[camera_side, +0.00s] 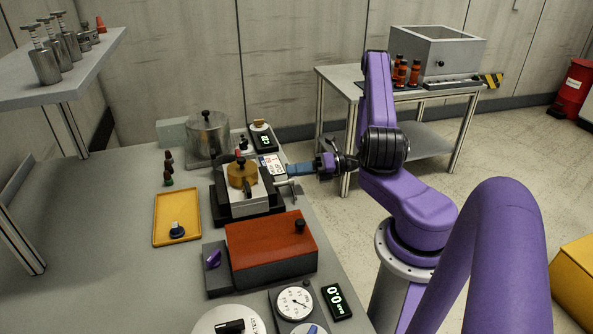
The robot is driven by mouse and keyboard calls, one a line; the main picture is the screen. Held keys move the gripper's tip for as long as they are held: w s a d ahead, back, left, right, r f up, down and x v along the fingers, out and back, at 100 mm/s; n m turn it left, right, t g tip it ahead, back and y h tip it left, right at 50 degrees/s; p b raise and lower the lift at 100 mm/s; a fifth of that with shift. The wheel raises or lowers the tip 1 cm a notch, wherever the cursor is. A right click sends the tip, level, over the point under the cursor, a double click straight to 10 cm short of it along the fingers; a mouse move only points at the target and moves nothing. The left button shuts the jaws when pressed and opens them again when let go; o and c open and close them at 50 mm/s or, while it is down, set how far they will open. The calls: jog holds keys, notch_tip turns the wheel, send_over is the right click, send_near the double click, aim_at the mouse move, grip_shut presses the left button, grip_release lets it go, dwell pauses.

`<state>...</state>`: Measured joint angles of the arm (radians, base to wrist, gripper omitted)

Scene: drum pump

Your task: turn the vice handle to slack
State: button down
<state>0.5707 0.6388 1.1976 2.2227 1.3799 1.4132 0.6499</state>
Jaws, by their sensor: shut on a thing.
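The vice (248,207) stands on the bench, a dark base with pale jaws around a brass round part (241,176) that has a red-topped piece on it. The vice handle (284,183) is a light grey bar at the right side of the vice. My gripper (289,171) reaches in from the right with blue fingers, shut at the handle. The fingers hide part of the handle, and the exact grip is too small to see.
A red-lidded box (270,245) stands in front of the vice, and a steel pot (207,135) behind it. A yellow tray (177,218) lies to the left. A gauge (295,303) is at the front. The bench's left part is clear.

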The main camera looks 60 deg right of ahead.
jog(key=shift+d, duration=0.1)
jog(key=c, duration=1.5)
grip_release()
jog(key=v, duration=1.7)
jog(key=shift+s, duration=0.3)
